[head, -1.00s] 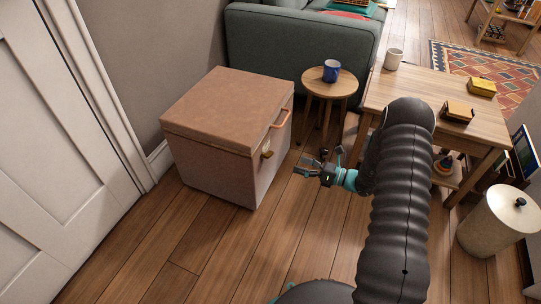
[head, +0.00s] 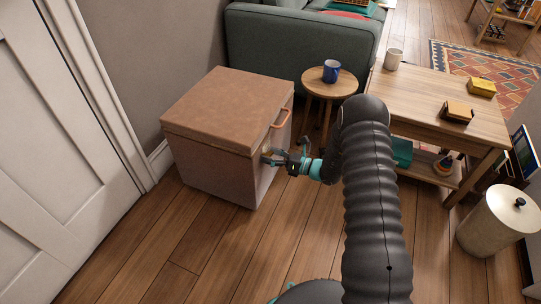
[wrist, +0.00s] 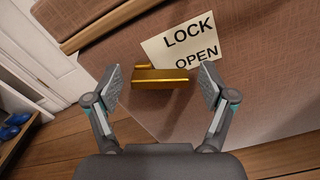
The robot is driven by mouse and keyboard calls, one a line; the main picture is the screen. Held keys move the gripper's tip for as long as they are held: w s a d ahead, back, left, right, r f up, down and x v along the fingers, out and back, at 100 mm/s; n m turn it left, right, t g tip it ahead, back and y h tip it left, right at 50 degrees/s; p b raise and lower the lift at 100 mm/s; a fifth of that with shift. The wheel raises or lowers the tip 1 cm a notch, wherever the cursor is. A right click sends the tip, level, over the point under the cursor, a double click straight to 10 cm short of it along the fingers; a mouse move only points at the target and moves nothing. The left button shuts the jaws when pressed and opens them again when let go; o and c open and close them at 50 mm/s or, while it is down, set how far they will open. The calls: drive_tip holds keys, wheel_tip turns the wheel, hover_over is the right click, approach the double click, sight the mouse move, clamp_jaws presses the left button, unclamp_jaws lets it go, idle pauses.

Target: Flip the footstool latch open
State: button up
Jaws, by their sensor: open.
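My gripper (wrist: 164,88) is open, with one finger on each side of the latch and no clear contact. In the head view my gripper (head: 271,157) is at the footstool's front face and mostly hides the latch.
A small round stool (head: 329,82) with a blue mug (head: 331,70) stands behind. A wooden table (head: 430,99) is to the right, and a cream bin (head: 498,222) is at the far right. A white door (head: 62,130) is at the left. The floor before the footstool is clear.

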drive_tip(key=c, duration=1.2)
drive_tip(key=shift+o, duration=0.2)
drive_tip(key=shift+s+f+m, duration=0.1)
drive_tip(key=shift+f+m, duration=0.05)
drive_tip(key=shift+m, duration=1.15)
drive_tip(key=o, duration=1.2)
drive_tip(key=shift+c, duration=0.2)
drive_tip(key=v, duration=1.2)
